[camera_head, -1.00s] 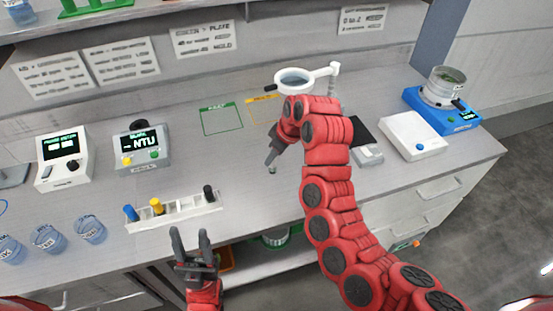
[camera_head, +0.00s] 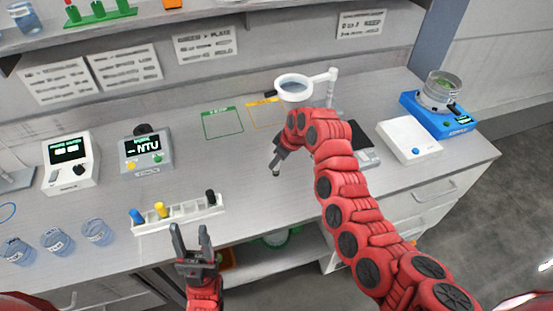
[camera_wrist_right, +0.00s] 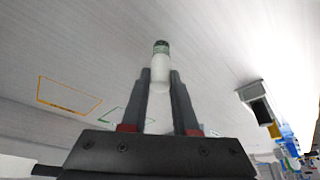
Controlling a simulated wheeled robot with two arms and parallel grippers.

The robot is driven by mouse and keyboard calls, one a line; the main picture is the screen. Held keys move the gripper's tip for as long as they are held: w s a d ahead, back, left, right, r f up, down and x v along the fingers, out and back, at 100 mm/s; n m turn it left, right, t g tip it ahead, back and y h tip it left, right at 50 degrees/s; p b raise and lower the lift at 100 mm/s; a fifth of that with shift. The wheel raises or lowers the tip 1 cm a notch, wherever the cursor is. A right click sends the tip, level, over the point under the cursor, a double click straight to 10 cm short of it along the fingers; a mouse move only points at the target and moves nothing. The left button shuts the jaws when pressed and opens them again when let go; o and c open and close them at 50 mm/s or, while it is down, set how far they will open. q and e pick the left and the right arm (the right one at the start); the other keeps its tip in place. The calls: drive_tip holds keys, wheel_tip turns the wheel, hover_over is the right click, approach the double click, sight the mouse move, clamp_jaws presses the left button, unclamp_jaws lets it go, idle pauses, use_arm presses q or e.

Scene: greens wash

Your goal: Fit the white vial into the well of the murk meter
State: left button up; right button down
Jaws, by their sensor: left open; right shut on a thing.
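The white vial (camera_wrist_right: 160,68) is in my right gripper (camera_wrist_right: 160,80), clasped between the two fingers, with a dark green end pointing away from the palm. In the head view my right gripper (camera_head: 277,160) points down over the bare counter, and only a small end of the vial (camera_head: 276,173) shows below it. The murk meter (camera_head: 147,152), a grey box with a lit NTU screen, stands well to the left of the right gripper. A dark round part is at its back; I cannot make out the well. My left gripper (camera_head: 189,232) is open and empty in front of the rack.
A white rack (camera_head: 180,214) with blue-, yellow- and black-capped vials stands at the counter's front edge. A white meter (camera_head: 70,162) and several beakers (camera_head: 57,242) are at left. A magnifier (camera_head: 294,88) stands behind my right arm. The counter between rack and green outline (camera_head: 222,123) is clear.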

drive_tip(key=c, duration=0.7)
unclamp_jaws()
drive_tip(key=shift+f, duration=0.1)
drive_tip(key=shift+r, duration=0.35)
drive_tip(key=b+v, duration=0.2)
drive_tip(key=v, duration=0.9)
drive_tip(key=shift+s+d+r, duration=0.1)
drive_tip(key=shift+r, duration=0.2)
